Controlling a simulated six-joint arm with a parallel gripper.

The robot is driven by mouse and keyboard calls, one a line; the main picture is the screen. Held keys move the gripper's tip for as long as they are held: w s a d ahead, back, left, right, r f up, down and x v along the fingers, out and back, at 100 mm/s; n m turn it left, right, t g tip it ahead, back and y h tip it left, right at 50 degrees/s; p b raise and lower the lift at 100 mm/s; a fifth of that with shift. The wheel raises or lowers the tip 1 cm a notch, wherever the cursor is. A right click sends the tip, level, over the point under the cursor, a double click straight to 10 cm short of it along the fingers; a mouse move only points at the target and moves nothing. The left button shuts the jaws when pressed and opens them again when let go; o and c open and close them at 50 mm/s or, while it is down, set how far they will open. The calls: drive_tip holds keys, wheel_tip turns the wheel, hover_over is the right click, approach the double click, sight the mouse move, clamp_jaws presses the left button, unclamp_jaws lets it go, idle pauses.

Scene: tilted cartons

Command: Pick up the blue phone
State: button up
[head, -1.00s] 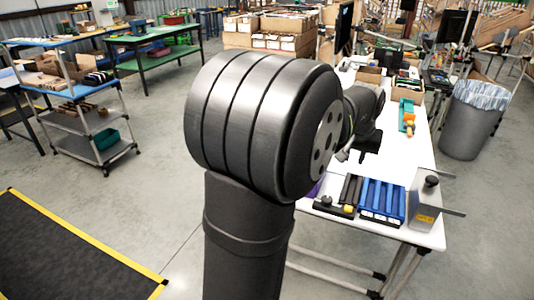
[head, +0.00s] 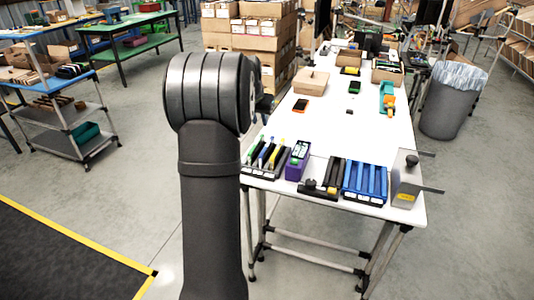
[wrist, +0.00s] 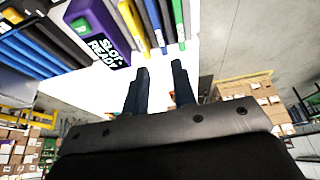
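I cannot make out a clearly blue phone in either view. An orange-edged phone-like slab (head: 300,105) with a dark face lies flat on the white table, left of centre. A smaller green-edged one (head: 354,87) lies farther back. A purple holder (head: 297,168) stands at the table's front edge; in the wrist view the purple holder (wrist: 98,32) reads "SLOT READY". My gripper (wrist: 160,67) is open, its two dark fingers apart with nothing between them. In the head view it is mostly hidden behind my arm, near the table's left edge.
A rack with coloured tools (head: 265,157), a black tray (head: 325,180), a blue slotted tray (head: 365,183) and a grey metal box (head: 407,180) line the front edge. An open carton (head: 311,82) stands at the back left.

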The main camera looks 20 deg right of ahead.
approach(267, 145)
drive_tip(key=x, duration=0.5)
drive_tip(key=shift+a, duration=0.2)
drive_tip(key=shift+x, duration=2.8)
drive_tip(key=shift+s+d+r, duration=0.1)
clamp_jaws()
